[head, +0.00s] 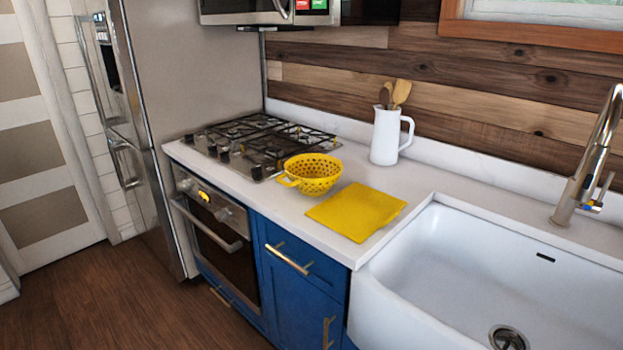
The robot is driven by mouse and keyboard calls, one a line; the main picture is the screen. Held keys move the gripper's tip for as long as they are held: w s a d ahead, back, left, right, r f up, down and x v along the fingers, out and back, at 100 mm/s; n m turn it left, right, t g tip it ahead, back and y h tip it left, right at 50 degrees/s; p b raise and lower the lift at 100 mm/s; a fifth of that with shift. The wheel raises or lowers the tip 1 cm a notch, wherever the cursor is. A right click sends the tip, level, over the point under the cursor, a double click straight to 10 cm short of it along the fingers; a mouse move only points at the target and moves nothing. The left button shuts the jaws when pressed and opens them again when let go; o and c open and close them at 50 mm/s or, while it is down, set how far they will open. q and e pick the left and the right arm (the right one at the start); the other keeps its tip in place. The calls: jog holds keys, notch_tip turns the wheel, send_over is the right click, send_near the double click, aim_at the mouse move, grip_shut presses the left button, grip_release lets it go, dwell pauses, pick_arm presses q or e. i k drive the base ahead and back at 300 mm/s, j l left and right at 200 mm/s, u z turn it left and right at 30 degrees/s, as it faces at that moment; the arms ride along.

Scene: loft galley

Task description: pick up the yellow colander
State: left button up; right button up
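The yellow colander (314,184) is a round bowl with many holes and a small loop handle on its left side. It sits upright on the white countertop, close to the right front corner of the stove top and just behind and left of a yellow cloth. Neither of my grippers shows in the head view, so nothing is seen touching the colander.
A flat yellow cloth (357,211) lies beside the colander. A gas stove top (259,141) is at left. A white pitcher (385,137) with wooden utensils stands behind. A white sink (488,270) with a tall faucet (592,160) is at right. Free counter lies around the pitcher.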

aim_at(313, 174)
jog(key=i+j+z, duration=0.25)
jog(key=j, duration=0.4)
jog(key=i+j+z, duration=0.3)
jog(key=j, duration=0.4)
jog(key=i+j+z, duration=0.1)
jog(key=j, duration=0.3)
jog(key=i, duration=0.1)
